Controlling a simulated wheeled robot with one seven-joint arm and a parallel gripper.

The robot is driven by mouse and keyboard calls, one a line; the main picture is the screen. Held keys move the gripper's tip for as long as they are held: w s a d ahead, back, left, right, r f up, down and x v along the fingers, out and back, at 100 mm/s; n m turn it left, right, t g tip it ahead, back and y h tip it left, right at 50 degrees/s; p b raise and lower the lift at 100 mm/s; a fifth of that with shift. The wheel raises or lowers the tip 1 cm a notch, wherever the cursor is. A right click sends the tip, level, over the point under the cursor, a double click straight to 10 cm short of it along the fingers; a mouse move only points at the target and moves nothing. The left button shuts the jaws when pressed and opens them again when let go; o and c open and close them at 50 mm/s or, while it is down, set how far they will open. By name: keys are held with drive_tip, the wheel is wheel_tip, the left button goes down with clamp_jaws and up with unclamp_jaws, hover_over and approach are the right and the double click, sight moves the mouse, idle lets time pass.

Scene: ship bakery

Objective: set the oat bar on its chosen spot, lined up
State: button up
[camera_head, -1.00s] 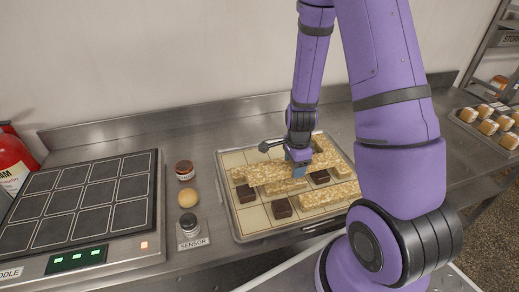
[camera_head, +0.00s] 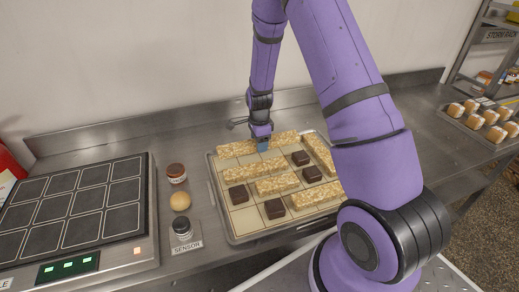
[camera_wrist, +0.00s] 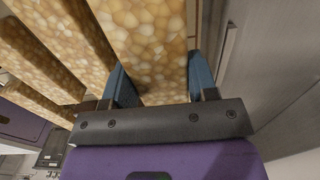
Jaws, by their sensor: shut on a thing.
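A long, pale, nutty oat bar (camera_head: 236,148) is held crosswise over the back row of the gridded tray (camera_head: 238,240). My gripper (camera_head: 263,145) is shut on it near its middle, from above. In the wrist view the held oat bar (camera_wrist: 150,50) lies between the blue fingers (camera_wrist: 158,85). I cannot tell whether its underside touches the tray. More oat bars lie in the tray: one at the left middle (camera_head: 250,171), one in the centre (camera_head: 278,184), one at the front right (camera_head: 317,195) and one turned along the right side (camera_head: 319,152).
Dark brown squares (camera_head: 274,208) sit in several tray cells; some front-left cells are bare. A dark gridded griddle (camera_head: 75,205) is further left. The wall is behind.

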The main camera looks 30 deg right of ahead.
drive_tip(key=shift+f, duration=1.6)
drive_tip(key=shift+f, duration=0.1)
drive_tip(key=o, duration=1.1)
drive_tip(key=shift+c, duration=0.2)
